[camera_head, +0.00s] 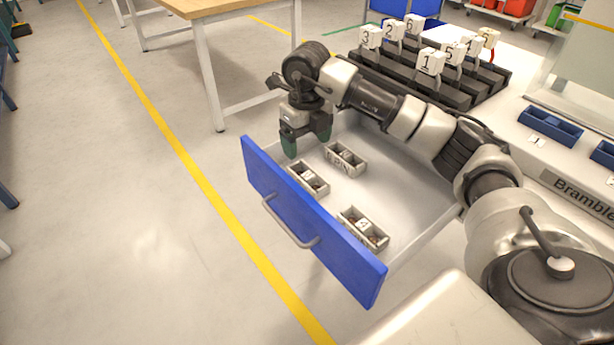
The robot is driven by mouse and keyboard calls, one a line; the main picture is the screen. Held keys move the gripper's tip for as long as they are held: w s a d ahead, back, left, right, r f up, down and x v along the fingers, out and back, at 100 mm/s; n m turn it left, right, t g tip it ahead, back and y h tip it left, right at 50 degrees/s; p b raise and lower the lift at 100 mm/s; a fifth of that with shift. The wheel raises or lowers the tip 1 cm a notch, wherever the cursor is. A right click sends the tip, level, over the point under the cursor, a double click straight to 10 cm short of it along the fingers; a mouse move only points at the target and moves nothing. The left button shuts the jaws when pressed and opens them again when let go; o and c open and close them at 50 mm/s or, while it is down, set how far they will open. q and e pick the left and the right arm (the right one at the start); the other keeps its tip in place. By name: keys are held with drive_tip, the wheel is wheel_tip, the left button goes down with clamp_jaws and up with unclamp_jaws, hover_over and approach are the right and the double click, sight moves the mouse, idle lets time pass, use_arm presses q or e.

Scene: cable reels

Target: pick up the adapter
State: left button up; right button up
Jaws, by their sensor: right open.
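An open drawer with a blue front (300,225) holds small grey two-part boxes: one at the back (345,158), one by the front panel (308,179) and one at the near end (363,229). Small pale items or labels show in the boxes. I cannot tell which of them is the adapter. My right gripper (307,143) points down over the drawer's far left end, with its green-tipped fingers apart and nothing seen between them. It is beside the boxes and apart from them. My left gripper is not in view.
A black rack with numbered white blocks (430,62) stands on the counter behind my right arm. Blue bins (551,127) sit to the right. A wooden-topped table (225,8) stands behind the drawer. The floor (110,220) at left is clear.

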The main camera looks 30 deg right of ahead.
sight(308, 175)
drive_tip(key=shift+w+d+f, duration=0.2)
drive_tip(key=shift+w+f, duration=0.05)
drive_tip(key=shift+f, duration=0.4)
wheel_tip(308, 175, down, 4)
drive_tip(key=shift+s+a+r+b, duration=0.1)
drive_tip(key=shift+s+r+b, duration=0.1)
drive_tip(key=shift+b, duration=0.2)
drive_tip(key=shift+f+b, duration=0.45)
drive_tip(key=shift+f, duration=2.65)
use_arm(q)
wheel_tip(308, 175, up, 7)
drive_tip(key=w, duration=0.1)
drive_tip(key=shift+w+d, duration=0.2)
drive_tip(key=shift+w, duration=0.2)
use_arm(e)
drive_tip(key=shift+c, duration=0.5)
drive_tip(key=c, duration=0.9)
drive_tip(key=shift+c, duration=0.4)
drive_tip(key=shift+r, duration=0.25)
